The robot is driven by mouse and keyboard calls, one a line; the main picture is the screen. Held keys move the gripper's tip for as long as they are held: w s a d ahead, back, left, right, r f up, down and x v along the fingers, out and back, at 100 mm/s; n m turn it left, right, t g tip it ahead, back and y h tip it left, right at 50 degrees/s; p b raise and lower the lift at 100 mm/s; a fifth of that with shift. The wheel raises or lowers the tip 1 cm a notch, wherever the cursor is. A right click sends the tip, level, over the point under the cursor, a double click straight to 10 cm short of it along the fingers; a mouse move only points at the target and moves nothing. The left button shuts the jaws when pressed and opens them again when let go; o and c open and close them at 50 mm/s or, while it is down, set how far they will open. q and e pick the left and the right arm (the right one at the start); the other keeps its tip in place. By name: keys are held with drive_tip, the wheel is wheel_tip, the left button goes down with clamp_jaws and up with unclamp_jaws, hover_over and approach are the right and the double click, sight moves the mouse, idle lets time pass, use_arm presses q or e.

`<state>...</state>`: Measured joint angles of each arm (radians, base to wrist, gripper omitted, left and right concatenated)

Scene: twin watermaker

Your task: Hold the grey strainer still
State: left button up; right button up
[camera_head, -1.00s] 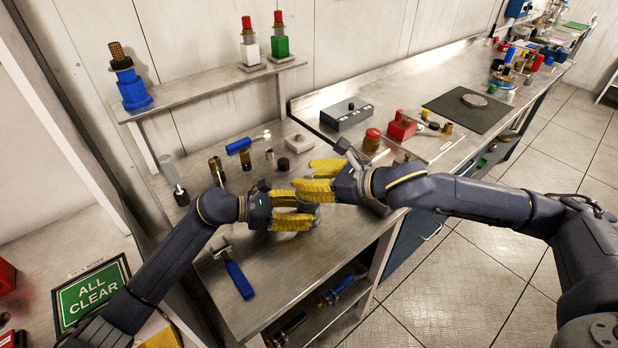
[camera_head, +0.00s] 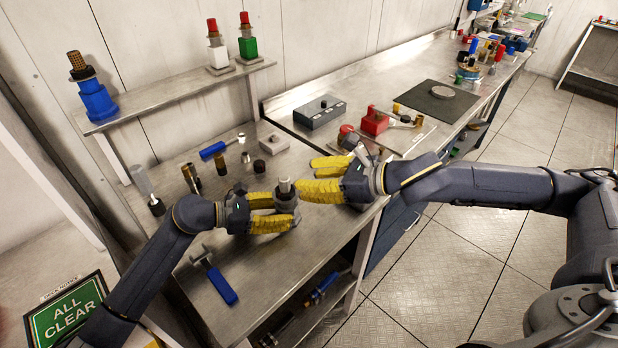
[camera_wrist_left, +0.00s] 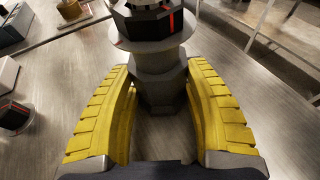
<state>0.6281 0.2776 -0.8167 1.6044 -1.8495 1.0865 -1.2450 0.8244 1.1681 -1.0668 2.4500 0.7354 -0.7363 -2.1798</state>
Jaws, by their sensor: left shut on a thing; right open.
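The grey strainer (camera_head: 284,186) stands upright near the front edge of the steel bench. My left gripper (camera_head: 288,208) is shut on it, its yellow fingers on either side.
A blue-handled tool (camera_head: 216,277) lies on the bench in front of my left arm. Behind are another blue-handled tool (camera_head: 222,147), a small black cap (camera_head: 259,166) and a white block (camera_head: 274,143). A grey box (camera_head: 319,112) and a red block (camera_head: 375,121) stand farther right.

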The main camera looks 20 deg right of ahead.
use_arm(q)
drive_tip(key=shift+f, duration=0.1)
drive_tip(key=o, duration=1.4)
drive_tip(key=shift+o, duration=0.6)
drive_tip(key=shift+a, duration=0.1)
